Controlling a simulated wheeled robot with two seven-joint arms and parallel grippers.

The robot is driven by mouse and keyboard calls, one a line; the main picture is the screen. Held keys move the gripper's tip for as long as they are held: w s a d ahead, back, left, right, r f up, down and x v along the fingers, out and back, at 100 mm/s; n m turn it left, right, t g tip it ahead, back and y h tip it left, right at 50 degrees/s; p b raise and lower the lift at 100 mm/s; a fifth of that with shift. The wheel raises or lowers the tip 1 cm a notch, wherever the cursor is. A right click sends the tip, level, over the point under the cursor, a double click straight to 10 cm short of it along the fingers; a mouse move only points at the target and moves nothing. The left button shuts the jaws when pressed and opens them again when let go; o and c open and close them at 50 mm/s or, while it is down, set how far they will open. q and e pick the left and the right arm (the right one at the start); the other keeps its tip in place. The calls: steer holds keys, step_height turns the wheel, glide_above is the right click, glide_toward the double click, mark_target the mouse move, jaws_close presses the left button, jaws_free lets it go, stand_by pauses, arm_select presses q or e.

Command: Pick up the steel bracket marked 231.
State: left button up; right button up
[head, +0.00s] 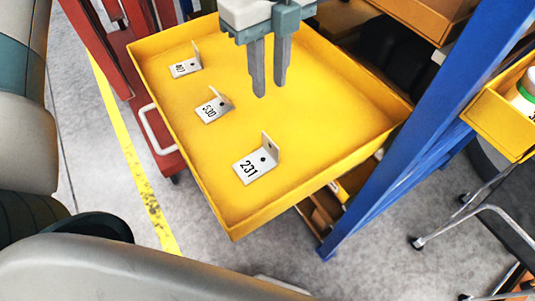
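The steel bracket marked 231 (256,161) lies in the yellow tray (222,203), nearest the tray's front corner. It is L-shaped, with a flat labelled plate, a hole, and a flange standing up at its right. My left gripper (270,88) points down over the tray, beyond the bracket in the picture and apart from it. Its two grey fingers have a gap between them with nothing in it, so it is open. My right gripper is not in view.
Two similar brackets lie in the tray: one seemingly marked 530 (212,107), and one with a hard-to-read number (184,67) farther back. The tray has raised walls. A blue post (420,130) stands at its right, a red frame (152,125) at its left. The tray's right part is bare.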

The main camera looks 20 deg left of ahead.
arm_select(q)
steer(key=p, duration=0.3)
glide_above(268, 137)
step_height(268, 137, down, 11)
steer(key=shift+r, duration=0.1)
steer(key=shift+f, duration=0.7)
